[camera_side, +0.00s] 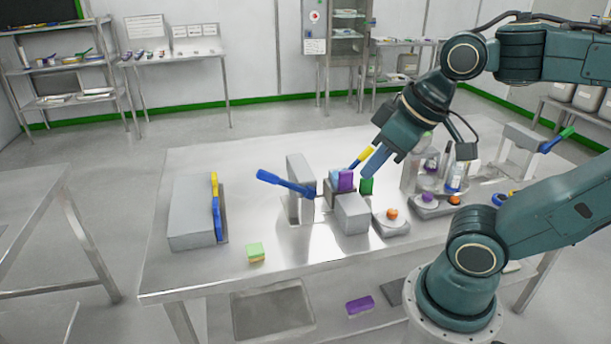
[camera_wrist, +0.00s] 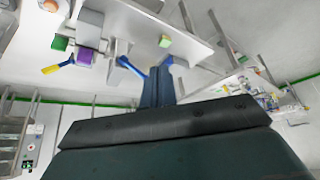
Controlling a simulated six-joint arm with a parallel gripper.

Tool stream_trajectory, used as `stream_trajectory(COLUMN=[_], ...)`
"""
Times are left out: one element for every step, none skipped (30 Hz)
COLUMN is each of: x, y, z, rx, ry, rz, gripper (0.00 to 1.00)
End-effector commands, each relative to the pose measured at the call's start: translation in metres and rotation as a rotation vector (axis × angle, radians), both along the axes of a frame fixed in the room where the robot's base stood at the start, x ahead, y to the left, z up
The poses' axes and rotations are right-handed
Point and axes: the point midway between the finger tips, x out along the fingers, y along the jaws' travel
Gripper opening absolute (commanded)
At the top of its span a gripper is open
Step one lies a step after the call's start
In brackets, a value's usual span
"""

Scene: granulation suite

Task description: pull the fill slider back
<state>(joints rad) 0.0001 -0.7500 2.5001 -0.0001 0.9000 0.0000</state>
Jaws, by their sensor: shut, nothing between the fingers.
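No part is labelled as the fill slider, and I cannot tell which one it is. A grey fixture in mid-table has an upright plate (camera_side: 299,180) with a blue handle (camera_side: 283,182) pointing left. Beside it a purple block (camera_side: 346,180) and a green block (camera_side: 366,186) stand behind a grey block (camera_side: 352,214). A yellow-tipped handle (camera_side: 361,157) rises behind them. My gripper (camera_side: 372,170) is shut and empty, pointing down close to the yellow tip; contact cannot be told. In the wrist view its blue fingers (camera_wrist: 161,68) appear near the blue handle (camera_wrist: 131,67); the yellow-tipped handle (camera_wrist: 55,68) lies left.
A grey box (camera_side: 192,212) with a yellow-and-blue bar stands at the table's left. A green-and-yellow block (camera_side: 256,252) lies near the front edge. The table (camera_side: 190,279) is bare at front left.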

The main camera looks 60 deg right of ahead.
Motion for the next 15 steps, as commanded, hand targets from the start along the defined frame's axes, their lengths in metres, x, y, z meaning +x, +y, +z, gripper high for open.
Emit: stream_trajectory(x=[0.0000, 0.0000, 0.0000, 0.0000, 0.0000, 0.0001, 0.0001, 0.0002, 0.0004, 0.0009, 0.0016, 0.0028, 0.0041, 0.0057, 0.0082], y=[0.0000, 0.0000, 0.0000, 0.0000, 0.0000, 0.0000, 0.0000, 0.0000, -0.0002, -0.0005, -0.0009, -0.0016, -0.0024, -0.0033, -0.0048], z=[0.0000, 0.0000, 0.0000, 0.0000, 0.0000, 0.0000, 0.0000, 0.0001, 0.0002, 0.0004, 0.0006, 0.0012, 0.0016, 0.0020, 0.0026], rx=[0.000, 0.000, 0.000, 0.000, 0.000, 0.000, 0.000, 0.000, 0.000, 0.001, 0.001, 0.001, 0.001, 0.001, 0.002], ry=[0.000, 0.000, 0.000, 0.000, 0.000, 0.000, 0.000, 0.000, 0.001, 0.002, 0.003, 0.006, 0.008, 0.012, 0.019], rz=[0.000, 0.000, 0.000, 0.000, 0.000, 0.000, 0.000, 0.000, -0.001, -0.003, -0.005, -0.010, -0.014, -0.020, -0.029], gripper=[0.00, 0.00, 0.00, 0.00, 0.00, 0.00, 0.06, 0.12, 0.20, 0.26, 0.31, 0.39, 0.45, 0.51, 0.59])
